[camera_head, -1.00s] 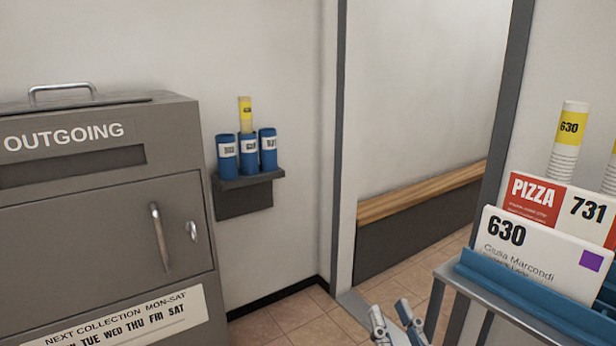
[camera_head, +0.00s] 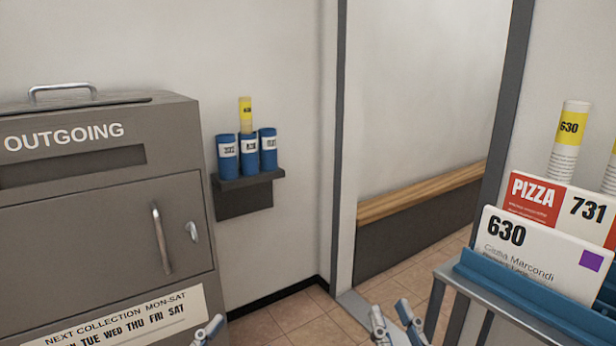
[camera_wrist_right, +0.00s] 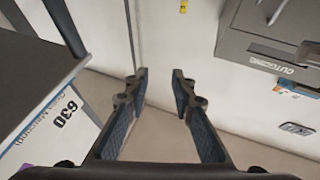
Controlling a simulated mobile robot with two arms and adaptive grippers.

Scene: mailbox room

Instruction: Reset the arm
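My right gripper (camera_head: 394,322) shows at the bottom of the head view, its two fingertips apart with nothing between them. In the right wrist view the right gripper (camera_wrist_right: 160,88) is open and empty, with wall and floor behind it. A small part of my left gripper (camera_head: 208,331) shows at the bottom edge of the head view, in front of the outgoing box; whether it is open or shut does not show.
A grey outgoing mail box (camera_head: 90,225) stands at left. A wall shelf (camera_head: 246,190) holds blue cups, one with a yellow-labelled roll (camera_head: 245,110). At right, a blue-edged rack (camera_head: 530,305) holds a 630 envelope (camera_head: 540,262) and a pizza mailer (camera_head: 533,195). A doorway lies between.

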